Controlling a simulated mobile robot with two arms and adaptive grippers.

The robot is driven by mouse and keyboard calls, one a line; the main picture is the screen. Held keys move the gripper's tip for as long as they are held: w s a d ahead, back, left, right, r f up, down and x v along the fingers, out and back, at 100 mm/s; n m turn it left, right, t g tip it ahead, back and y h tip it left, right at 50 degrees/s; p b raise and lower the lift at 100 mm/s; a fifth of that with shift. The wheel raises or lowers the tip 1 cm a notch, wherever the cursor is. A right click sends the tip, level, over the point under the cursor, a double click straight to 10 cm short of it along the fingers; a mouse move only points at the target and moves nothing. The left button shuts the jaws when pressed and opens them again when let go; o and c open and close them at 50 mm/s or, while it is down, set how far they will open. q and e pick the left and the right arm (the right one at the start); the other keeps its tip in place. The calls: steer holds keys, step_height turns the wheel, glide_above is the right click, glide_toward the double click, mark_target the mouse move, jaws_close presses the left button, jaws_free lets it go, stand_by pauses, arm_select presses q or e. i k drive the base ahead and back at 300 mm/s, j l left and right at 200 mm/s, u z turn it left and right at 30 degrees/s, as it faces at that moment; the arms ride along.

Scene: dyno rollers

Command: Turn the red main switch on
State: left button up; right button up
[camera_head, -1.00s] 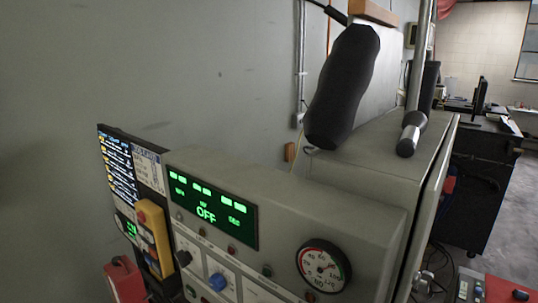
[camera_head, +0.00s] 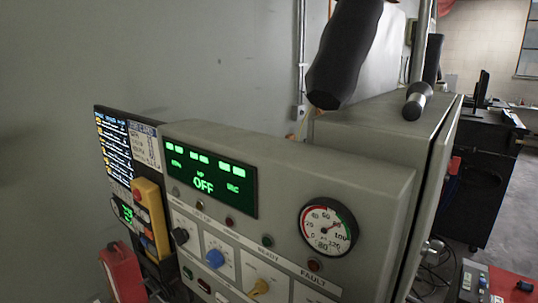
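The grey control panel (camera_head: 385,190) stands ahead, with a green-lit display (camera_head: 205,182) that reads OFF. At its left side is a yellow box with a red part on top (camera_head: 140,193). A red box-like object (camera_head: 122,272) is at the lower left, cut by the frame edge. I cannot tell which of these is the red main switch. Neither of my grippers shows in the head view.
The panel carries a round gauge (camera_head: 327,228), a blue knob (camera_head: 215,258), a yellow knob (camera_head: 259,287) and small lamps. A black handle (camera_head: 343,55) hangs above the cabinet. A dark cabinet (camera_head: 487,180) stands at the right, beside open floor.

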mark_target(453, 166)
steer(key=z, duration=0.95)
